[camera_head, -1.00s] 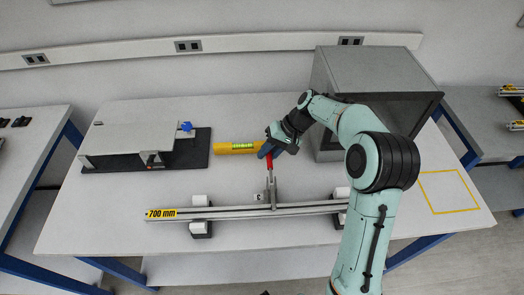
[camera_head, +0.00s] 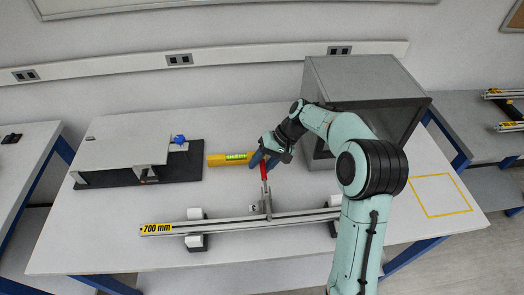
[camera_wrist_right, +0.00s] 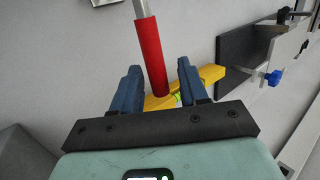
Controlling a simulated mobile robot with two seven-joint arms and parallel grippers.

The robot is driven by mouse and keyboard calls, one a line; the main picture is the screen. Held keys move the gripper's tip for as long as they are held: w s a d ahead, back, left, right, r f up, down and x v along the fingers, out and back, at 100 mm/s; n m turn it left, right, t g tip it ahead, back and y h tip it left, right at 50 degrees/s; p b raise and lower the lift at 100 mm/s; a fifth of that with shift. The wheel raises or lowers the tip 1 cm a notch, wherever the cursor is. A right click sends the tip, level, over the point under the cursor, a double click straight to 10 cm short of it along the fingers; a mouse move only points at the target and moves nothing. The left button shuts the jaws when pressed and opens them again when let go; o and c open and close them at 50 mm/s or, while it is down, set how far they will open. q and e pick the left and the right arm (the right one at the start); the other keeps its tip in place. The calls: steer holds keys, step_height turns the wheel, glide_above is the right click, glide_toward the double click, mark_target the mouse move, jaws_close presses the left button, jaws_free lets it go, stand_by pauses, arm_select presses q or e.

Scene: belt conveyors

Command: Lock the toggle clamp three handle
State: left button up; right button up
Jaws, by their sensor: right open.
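The toggle clamp marked 3 (camera_head: 267,204) is mounted on the long metal rail (camera_head: 230,223) labelled 700 mm. Its red handle (camera_head: 264,171) rises from the clamp toward the back of the table. My right gripper (camera_head: 265,158) is at the top of this handle. In the right wrist view, the red handle (camera_wrist_right: 151,55) stands between the two blue fingers of my right gripper (camera_wrist_right: 158,66), with visible gaps on both sides. The gripper is open. My left gripper is not in view.
A yellow spirit level (camera_head: 231,159) lies just left of my right gripper. A grey box (camera_head: 355,80) stands behind my right arm. A dark base plate with a light panel (camera_head: 125,145) and blue knob (camera_head: 179,139) is at left. The table front is clear.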

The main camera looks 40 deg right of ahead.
mark_target(262, 161)
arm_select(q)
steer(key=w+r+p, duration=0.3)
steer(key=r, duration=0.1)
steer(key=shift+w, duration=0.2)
arm_select(e)
step_height(262, 161, up, 20)
steer(key=shift+f, duration=0.15)
